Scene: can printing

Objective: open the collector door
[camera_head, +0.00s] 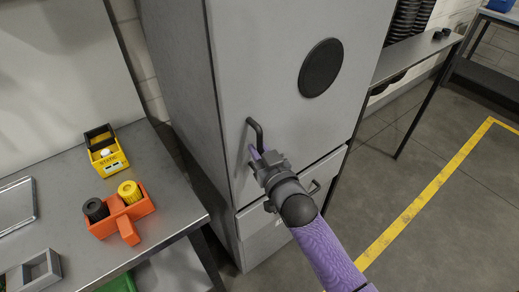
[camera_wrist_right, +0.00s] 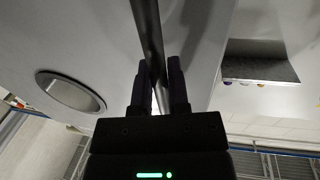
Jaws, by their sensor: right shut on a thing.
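The collector door (camera_head: 290,110) is the tall light grey front panel of a cabinet, with a round black disc (camera_head: 321,68) on it. It looks closed in the head view. Its dark bar handle (camera_head: 254,128) is on the door's left side. My right gripper (camera_head: 257,152) is shut on the lower part of this handle. In the right wrist view the two dark fingers of the gripper (camera_wrist_right: 160,88) stand on either side of the handle bar (camera_wrist_right: 148,35). My left gripper is in neither view.
A metal table (camera_head: 175,185) at the left holds an orange caddy (camera_head: 128,222) and a yellow box (camera_head: 106,155). A lower drawer (camera_head: 265,238) sits below the door. A shelf table (camera_head: 415,55) stands to the right. The floor (camera_head: 420,165) with a yellow line is clear.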

